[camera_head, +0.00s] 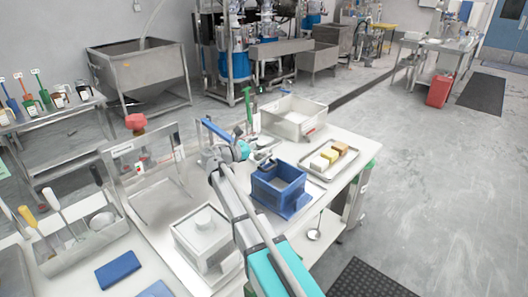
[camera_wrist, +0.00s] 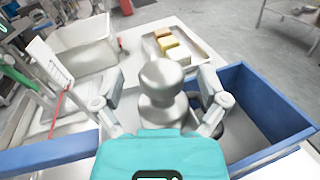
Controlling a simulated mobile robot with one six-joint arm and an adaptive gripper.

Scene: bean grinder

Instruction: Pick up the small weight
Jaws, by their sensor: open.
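The small weight, a grey metal piece with a round knob on a narrow neck and a wider body (camera_wrist: 163,76), stands between the fingers of my gripper (camera_wrist: 160,88) in the wrist view. One finger is on each side of it, with a visible gap at the knob. My gripper is open. Its teal palm hides the lower part of the weight. In the head view my gripper (camera_head: 264,166) is over the white table, just behind the blue bin, and the weight cannot be made out clearly there.
A blue open bin (camera_head: 266,190) stands close to my gripper; it also shows at right in the wrist view (camera_wrist: 262,88). A metal tray (camera_head: 318,174) with cream, yellow and brown blocks lies to the right. A white basin (camera_head: 292,127) stands behind.

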